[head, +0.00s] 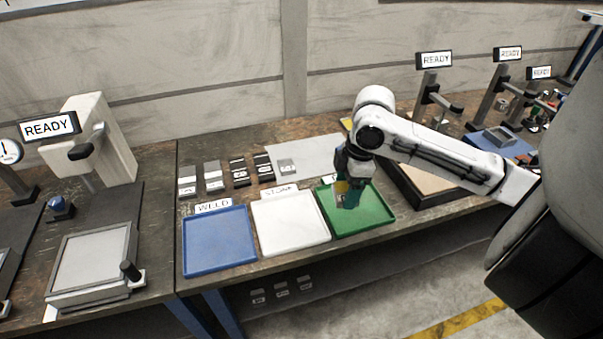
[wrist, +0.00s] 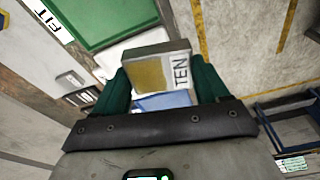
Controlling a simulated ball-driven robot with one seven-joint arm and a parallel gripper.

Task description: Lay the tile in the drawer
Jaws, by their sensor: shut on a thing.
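My gripper (head: 349,196) hangs above the green tray (head: 378,214) in the head view. In the wrist view its two dark green fingers (wrist: 160,85) are shut on a grey tile (wrist: 150,72), with a gold patch and the letters TEN on its face. In the head view the tile's yellow face (head: 341,187) shows between the fingers, partly hidden. The tile is held clear of the tray. No drawer is plainly recognisable. A dark-framed, tan-bottomed shallow box (head: 408,197) lies right of the green tray, partly hidden by my arm.
A blue tray (head: 218,243) and a white tray (head: 290,224) stand left of the green one, with labels behind. Several small grey and black tiles (head: 238,172) lie behind them. A grey square plate (head: 92,258) is on the left bench. READY signs (head: 434,60) stand along the benches.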

